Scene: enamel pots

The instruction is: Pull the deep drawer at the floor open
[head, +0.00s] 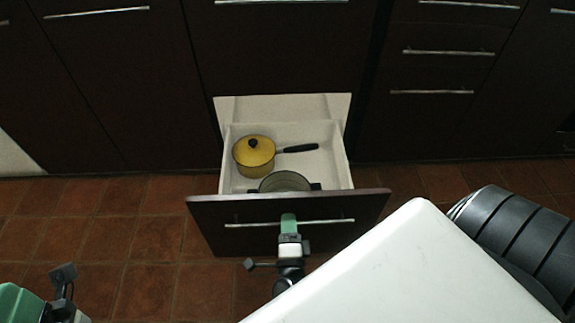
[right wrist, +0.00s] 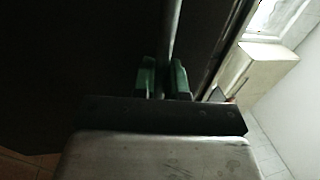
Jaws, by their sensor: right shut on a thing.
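The deep drawer (head: 207,215) at the floor stands pulled out from the dark cabinet, its white inside showing. A yellow lidded pot (head: 254,155) with a black handle sits inside, and a second pot (head: 285,181) with a pale lid is partly hidden behind the drawer front. My right gripper (head: 289,222) is at the bar handle (head: 335,221) on the drawer front. In the right wrist view its green fingers (right wrist: 164,80) are shut on either side of the bar (right wrist: 170,35). My left gripper (head: 62,290) is low at the left, apart from the drawer; its fingers are unclear.
Dark cabinet doors and smaller drawers (head: 440,70) with bar handles line the wall and are shut. The brown tiled floor (head: 150,240) is clear left of the drawer. My own white body part covers the lower right.

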